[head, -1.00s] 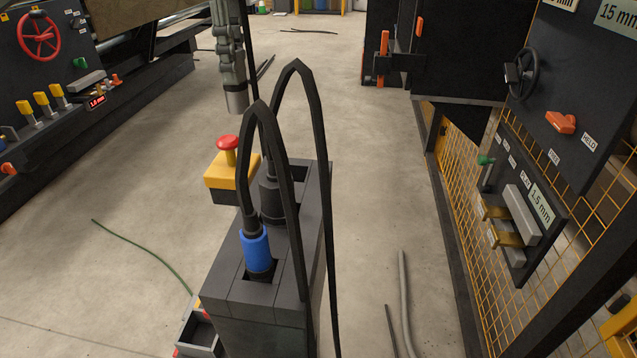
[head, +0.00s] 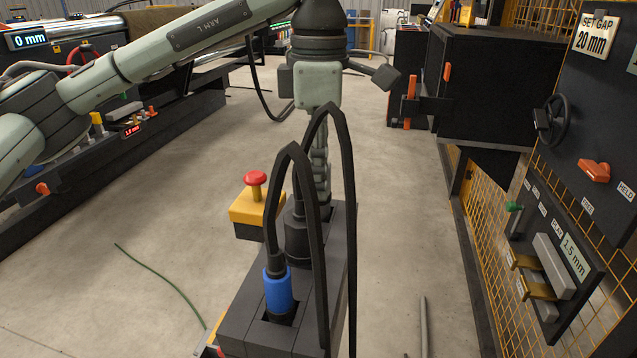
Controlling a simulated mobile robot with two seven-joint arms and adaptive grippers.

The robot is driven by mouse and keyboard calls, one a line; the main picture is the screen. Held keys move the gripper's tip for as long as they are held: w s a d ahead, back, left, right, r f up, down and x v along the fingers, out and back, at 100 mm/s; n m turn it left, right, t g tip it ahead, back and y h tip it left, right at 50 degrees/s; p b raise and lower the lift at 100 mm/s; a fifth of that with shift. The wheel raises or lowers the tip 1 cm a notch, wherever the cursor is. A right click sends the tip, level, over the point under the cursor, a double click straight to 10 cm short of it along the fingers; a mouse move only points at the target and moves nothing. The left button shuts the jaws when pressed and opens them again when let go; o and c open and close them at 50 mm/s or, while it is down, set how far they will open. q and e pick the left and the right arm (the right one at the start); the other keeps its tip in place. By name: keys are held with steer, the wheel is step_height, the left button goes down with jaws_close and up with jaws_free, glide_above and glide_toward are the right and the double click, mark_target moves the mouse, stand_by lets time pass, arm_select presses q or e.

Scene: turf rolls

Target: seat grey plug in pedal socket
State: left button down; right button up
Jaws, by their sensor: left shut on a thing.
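My left gripper (head: 321,190) points straight down over the rear end of a dark grey socket block (head: 250,325). It is shut on the grey plug, which is mostly hidden behind the black cables and the jaws. The plug's lower end is at or just above the rear socket; I cannot tell how far in it is. A blue plug (head: 278,290) stands upright in the front socket. A black plug (head: 297,240) stands in the middle one. Their black cables (head: 345,190) arch up in front of my gripper. My right gripper is not in view.
A yellow box with a red mushroom button (head: 255,180) sits at the block's left side. A control panel with levers (head: 560,260) and yellow mesh stands at right. A green cord (head: 160,268) and a grey rod (head: 424,325) lie on otherwise clear floor.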

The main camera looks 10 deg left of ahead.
arm_select(q)
step_height(320, 180, down, 2)
steer(key=shift+f, duration=0.1)
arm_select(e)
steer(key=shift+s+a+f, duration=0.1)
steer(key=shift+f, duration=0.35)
arm_select(q)
steer(key=shift+f, duration=0.1)
steer(key=c, duration=1.6)
jaws_free()
steer(key=o, duration=0.4)
steer(key=shift+o, duration=0.2)
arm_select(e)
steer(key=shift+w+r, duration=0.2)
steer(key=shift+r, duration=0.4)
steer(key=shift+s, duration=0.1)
